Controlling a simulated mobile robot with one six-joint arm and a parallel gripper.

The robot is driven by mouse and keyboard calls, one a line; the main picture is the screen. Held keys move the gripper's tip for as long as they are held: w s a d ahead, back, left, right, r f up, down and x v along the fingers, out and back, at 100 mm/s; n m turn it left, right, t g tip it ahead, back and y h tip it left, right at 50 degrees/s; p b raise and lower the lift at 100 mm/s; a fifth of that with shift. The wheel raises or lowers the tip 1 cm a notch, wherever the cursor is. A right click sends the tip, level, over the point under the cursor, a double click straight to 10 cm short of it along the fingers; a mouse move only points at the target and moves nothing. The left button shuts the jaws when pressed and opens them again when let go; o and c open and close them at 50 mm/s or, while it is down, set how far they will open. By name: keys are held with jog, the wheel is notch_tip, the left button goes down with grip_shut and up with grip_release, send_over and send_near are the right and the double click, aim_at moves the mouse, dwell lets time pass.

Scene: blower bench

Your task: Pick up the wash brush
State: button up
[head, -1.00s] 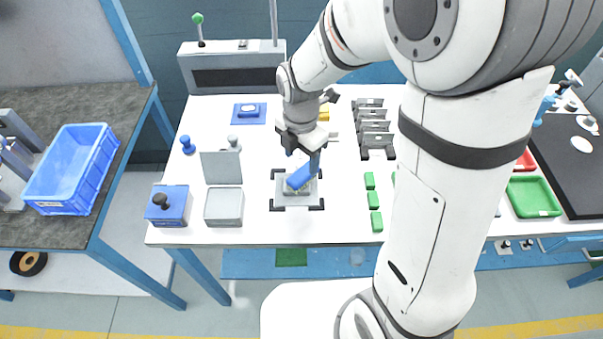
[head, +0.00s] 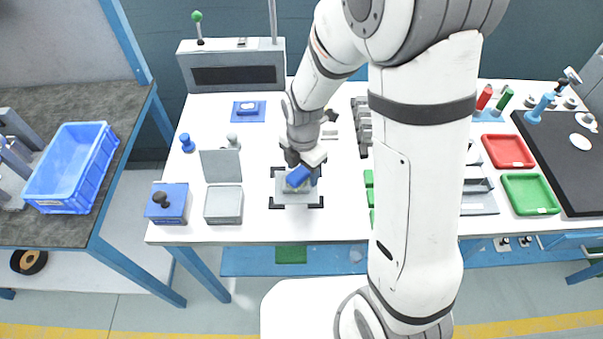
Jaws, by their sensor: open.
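My gripper (head: 302,172) points down over the grey fixture plate (head: 296,197) with black corner brackets, near the middle of the white bench. Its jaws are open, but the wrist largely hides the fingertips. A blue piece (head: 297,177) shows right at the gripper, above a grey block on the plate. I cannot tell whether it touches the gripper. I cannot tell for certain which thing is the wash brush. A small blue-and-white item (head: 248,108) lies on a blue mat at the back left of the bench.
Left of the gripper stand a grey open-lidded box (head: 223,205) and a blue box with a black knob (head: 167,203). Grey racks and green blocks lie to its right, partly behind my arm. Red (head: 508,151) and green (head: 531,195) trays are farther right.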

aim_at(303, 170)
jog(key=shift+f, duration=0.1)
jog(key=c, duration=1.2)
jog(key=shift+o, duration=0.2)
notch_tip(303, 170, up, 10)
jog(key=shift+r, duration=0.2)
